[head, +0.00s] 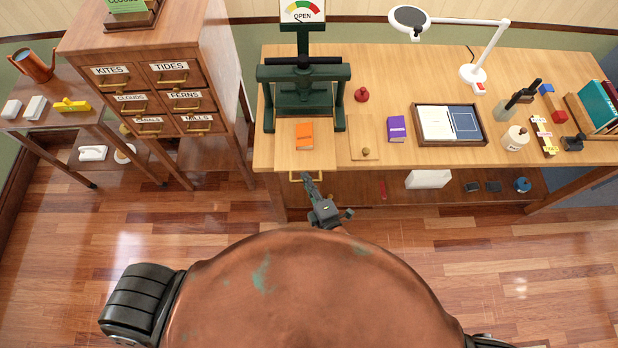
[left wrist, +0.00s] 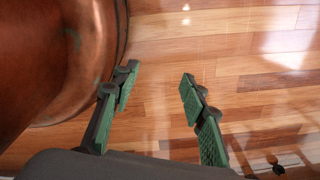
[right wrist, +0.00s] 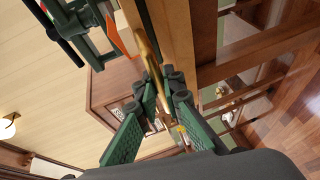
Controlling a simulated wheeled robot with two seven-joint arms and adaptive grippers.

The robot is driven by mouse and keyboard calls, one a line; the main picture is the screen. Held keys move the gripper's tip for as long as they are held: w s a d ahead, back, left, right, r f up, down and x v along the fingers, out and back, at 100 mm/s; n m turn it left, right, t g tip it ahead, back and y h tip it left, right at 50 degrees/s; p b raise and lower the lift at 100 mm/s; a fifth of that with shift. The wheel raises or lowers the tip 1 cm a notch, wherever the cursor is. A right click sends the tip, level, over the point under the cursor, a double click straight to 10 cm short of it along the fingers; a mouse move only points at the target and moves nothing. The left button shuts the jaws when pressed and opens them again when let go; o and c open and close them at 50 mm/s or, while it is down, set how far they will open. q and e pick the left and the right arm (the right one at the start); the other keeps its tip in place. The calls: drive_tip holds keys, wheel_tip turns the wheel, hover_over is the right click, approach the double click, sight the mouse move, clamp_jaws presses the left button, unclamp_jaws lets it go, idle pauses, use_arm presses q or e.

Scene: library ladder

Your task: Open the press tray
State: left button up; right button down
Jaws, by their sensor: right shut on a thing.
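The dark green press (head: 340,98) stands at the left end of the wooden bench. Its pale wooden tray (head: 272,152) lies in front, with an orange book (head: 304,136) on it. A brass handle (head: 293,177) is on the tray's front; it also shows in the right wrist view (right wrist: 146,38). My right gripper (head: 308,180) is shut on this handle, its fingers partly hiding it. In the right wrist view the green-padded fingers (right wrist: 167,82) close around the brass bar. My left gripper (left wrist: 158,82) is open and empty above the floor, seen in the left wrist view.
A gauge marked OPEN (head: 302,12) stands above the press. To the right on the bench are a small board with a knob (head: 364,138), a purple book (head: 396,129) and a framed tray (head: 482,140). A card cabinet (head: 225,90) stands close left. The floor before the bench is clear.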

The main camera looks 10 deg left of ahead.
drive_tip(key=c, duration=2.5)
unclamp_jaws()
drive_tip(key=shift+s+f, duration=0.15)
drive_tip(key=shift+s, duration=0.05)
drive_tip(key=o, duration=0.3)
drive_tip(key=shift+s+d, duration=0.1)
drive_tip(key=shift+s, duration=0.05)
drive_tip(key=shift+o, duration=0.9)
use_arm(q)
drive_tip(key=shift+w, duration=0.5)
use_arm(e)
drive_tip(key=v, duration=1.1)
drive_tip(key=shift+s+d+r, duration=0.25)
